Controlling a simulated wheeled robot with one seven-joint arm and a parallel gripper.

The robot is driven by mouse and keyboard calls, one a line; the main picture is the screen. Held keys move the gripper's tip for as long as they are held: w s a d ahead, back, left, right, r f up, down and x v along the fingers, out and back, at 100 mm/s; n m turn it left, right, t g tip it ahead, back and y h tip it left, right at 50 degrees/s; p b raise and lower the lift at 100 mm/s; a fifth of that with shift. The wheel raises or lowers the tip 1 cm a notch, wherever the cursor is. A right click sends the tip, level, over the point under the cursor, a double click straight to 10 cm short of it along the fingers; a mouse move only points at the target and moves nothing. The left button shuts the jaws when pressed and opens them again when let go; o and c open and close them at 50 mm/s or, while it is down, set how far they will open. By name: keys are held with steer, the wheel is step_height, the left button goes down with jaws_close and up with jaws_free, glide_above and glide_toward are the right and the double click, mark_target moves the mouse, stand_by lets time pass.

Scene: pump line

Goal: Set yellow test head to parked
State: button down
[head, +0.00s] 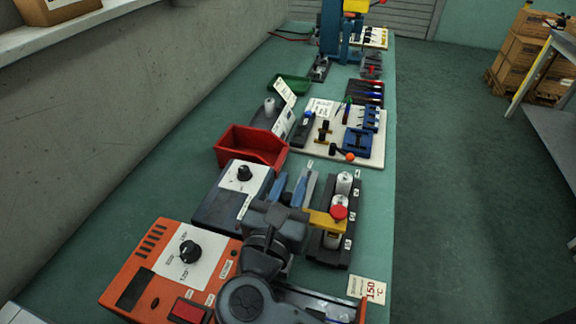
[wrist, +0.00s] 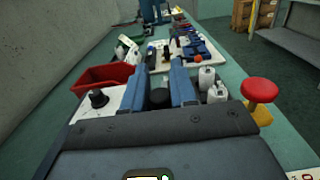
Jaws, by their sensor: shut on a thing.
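The yellow test head (head: 318,219) is a yellow arm with a red round knob (head: 340,212) on top. It reaches over a dark fixture (head: 351,210) with white cylinders, just right of my gripper. Its red-topped end also shows at the right of the wrist view (wrist: 259,110). My gripper (head: 291,190) has two blue fingers pointing away from me, seen from behind in the wrist view (wrist: 161,85). It is shut on a dark round piece (wrist: 160,98) between the fingers. What that piece joins to is hidden by the gripper body.
A grey-blue box with a dial (head: 243,175) and an orange dial unit (head: 170,262) stand left of my gripper. A red bin (head: 252,148) and a white board (head: 375,150) with tools lie beyond. Green bench (head: 150,175) is bare at left.

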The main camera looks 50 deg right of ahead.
steer(key=shift+v, duration=0.85)
steer(key=c, duration=1)
jaws_free()
steer(key=shift+r, duration=0.5)
step_height(320, 180, up, 3)
steer(key=shift+r+b, duration=0.1)
steer(key=shift+b, duration=0.2)
steer(key=s+d+r, duration=0.2)
steer(key=d, duration=0.1)
steer(key=s+d+r, duration=0.2)
steer(key=d, duration=0.1)
steer(key=s+d+r, duration=0.2)
steer(key=s+d, duration=0.1)
steer(key=shift+d+r+b, duration=0.15)
steer(key=shift+r+b, duration=0.15)
steer(key=shift+r, duration=0.1)
